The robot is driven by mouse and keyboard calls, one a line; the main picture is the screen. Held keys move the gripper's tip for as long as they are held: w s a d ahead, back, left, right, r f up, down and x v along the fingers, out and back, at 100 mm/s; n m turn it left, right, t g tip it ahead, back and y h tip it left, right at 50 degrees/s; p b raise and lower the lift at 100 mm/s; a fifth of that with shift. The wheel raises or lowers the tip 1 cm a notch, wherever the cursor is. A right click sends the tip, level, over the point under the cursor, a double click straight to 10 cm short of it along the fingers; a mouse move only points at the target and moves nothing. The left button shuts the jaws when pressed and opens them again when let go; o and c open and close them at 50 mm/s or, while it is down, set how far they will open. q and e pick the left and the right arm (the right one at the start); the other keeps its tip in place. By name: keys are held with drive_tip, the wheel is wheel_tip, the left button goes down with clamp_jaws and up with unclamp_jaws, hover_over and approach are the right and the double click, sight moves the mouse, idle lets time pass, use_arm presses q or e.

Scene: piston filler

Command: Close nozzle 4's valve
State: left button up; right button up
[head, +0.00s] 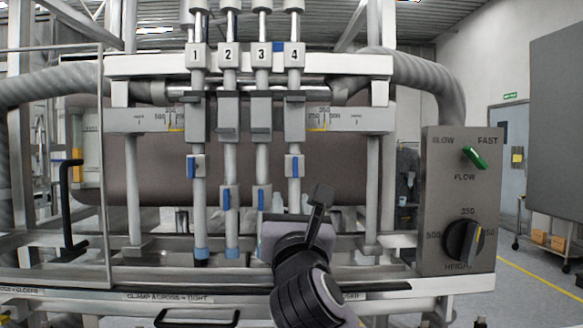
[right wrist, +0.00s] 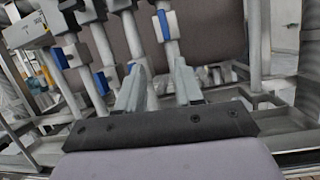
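Nozzle 4 (head: 294,130) is the rightmost of the numbered nozzles on the filler. Its valve has a grey block with an upright blue handle (head: 295,167). A blue handle on a tube also shows ahead of the fingers in the right wrist view (right wrist: 163,25), probably the same one. My right gripper (head: 292,238) is below nozzle 4's valve, with its fingers hidden behind its own body. In the right wrist view its two fingers (right wrist: 158,85) stand apart with nothing held between them. The handle is beyond the fingertips, apart from them. My left gripper is out of view.
Nozzles 1 (head: 197,120), 2 (head: 228,120) and 3 (head: 262,120) stand close on the left. Nozzle 3's blue handle (head: 261,199) is near my right gripper. A control box (head: 461,200) with flow and height knobs is on the right. A metal rail (head: 372,195) stands between.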

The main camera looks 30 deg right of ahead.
sight(296, 167)
drive_tip(key=shift+h, duration=0.5)
drive_tip(key=shift+w+d+r+p, duration=0.3)
drive_tip(key=shift+w+d+r, duration=0.45)
drive_tip(key=shift+r, duration=0.2)
drive_tip(key=shift+w+d+r+p, duration=0.3)
drive_tip(key=shift+w+d+r, duration=0.3)
drive_tip(key=shift+w+r, duration=0.3)
drive_tip(key=shift+w+d+r+p, duration=0.3)
drive_tip(key=shift+w+d+r, duration=0.4)
drive_tip(key=shift+r, duration=0.3)
clamp_jaws()
